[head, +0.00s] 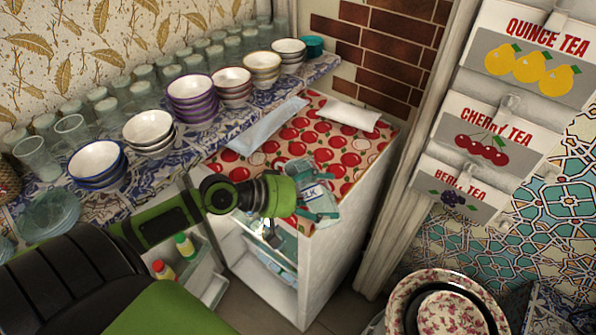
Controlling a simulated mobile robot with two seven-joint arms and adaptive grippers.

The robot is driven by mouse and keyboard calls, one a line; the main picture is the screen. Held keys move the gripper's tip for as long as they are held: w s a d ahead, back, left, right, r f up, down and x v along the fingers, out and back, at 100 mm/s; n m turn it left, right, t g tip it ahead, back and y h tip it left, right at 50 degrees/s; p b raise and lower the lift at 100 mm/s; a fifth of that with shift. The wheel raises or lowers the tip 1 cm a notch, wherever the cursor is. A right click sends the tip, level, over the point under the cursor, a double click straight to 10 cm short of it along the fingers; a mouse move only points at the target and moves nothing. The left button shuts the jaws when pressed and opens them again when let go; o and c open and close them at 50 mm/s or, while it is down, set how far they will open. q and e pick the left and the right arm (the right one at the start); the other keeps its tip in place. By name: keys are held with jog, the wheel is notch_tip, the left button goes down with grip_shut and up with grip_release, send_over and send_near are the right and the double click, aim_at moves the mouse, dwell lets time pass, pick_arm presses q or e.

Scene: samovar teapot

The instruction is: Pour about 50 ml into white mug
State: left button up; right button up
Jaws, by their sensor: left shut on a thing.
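My left arm comes in from the left, and its gripper (318,203) is over the front edge of the cherry-patterned counter. It is shut on a pale carton (312,191) with the letters "LK" showing. The wrist and fingers hide much of the carton, so its tilt is hard to tell. I cannot make out a white mug in this view. My right gripper is not in view.
A small open fridge (318,262) stands under the counter (345,157), with bottles (185,246) in its door. A tiled shelf (232,138) at the back holds several stacked bowls (193,98) and glasses. Tea boxes (490,140) hang at the right; a speckled bowl (480,283) stands lower right.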

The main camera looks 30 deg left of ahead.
aim_at(320, 190)
pick_arm(q)
jog(key=shift+f+n+b, duration=0.3)
jog(key=shift+f+b, duration=0.05)
jog(key=shift+f, duration=0.05)
jog(key=shift+r+n+h, duration=0.6)
jog(key=shift+r, duration=0.4)
jog(key=shift+w+a+r+n, duration=0.15)
jog(key=shift+a+r+n, duration=0.05)
jog(key=shift+r+n, duration=0.15)
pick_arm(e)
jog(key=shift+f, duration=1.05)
pick_arm(q)
jog(key=shift+w+a+r+n+h, duration=0.1)
jog(key=shift+a+r+n+h, duration=0.15)
jog(key=shift+r+h, duration=0.1)
jog(key=shift+r+g, duration=0.15)
jog(key=shift+g, duration=0.15)
jog(key=shift+s+d, duration=0.2)
jog(key=shift+d, duration=0.05)
jog(key=shift+r+n+h, duration=0.25)
jog(key=shift+r+n, duration=0.15)
jog(key=shift+n, duration=0.1)
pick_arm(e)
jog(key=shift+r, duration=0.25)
